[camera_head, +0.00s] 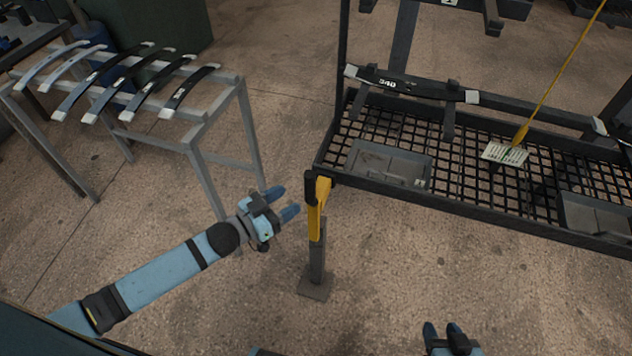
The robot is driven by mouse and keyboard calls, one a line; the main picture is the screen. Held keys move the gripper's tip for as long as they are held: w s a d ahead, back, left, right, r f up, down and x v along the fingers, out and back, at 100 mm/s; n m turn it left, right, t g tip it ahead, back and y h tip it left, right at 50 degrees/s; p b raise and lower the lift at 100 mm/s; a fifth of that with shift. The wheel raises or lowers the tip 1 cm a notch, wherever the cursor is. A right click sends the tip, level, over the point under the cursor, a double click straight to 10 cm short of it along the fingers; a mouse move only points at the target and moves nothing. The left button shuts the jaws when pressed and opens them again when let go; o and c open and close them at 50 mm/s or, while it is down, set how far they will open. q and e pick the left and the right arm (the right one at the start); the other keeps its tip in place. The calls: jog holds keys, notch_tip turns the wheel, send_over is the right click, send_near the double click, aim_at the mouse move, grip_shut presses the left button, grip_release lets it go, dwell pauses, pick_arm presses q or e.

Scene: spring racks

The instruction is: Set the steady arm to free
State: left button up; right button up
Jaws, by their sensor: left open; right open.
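The steady arm (318,208) shows as a yellow lever with a black grip at its top, upright at the near left corner of the rack (480,206). A dark post with a square foot (316,270) stands below it on the floor. My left gripper (283,202) is open and empty, just left of the yellow lever, with its blue fingertips pointing at it and a small gap between. My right gripper (444,330) is open and empty at the bottom edge, well below the rack; only its fingers and part of its body show.
A grey stand (222,95) with several leaf springs is at left. The floor between is clear.

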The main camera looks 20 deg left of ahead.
pick_arm(q)
jog(key=x, duration=0.9)
jog(key=shift+w+d, duration=0.1)
jog(key=shift+w, duration=0.1)
grip_shut()
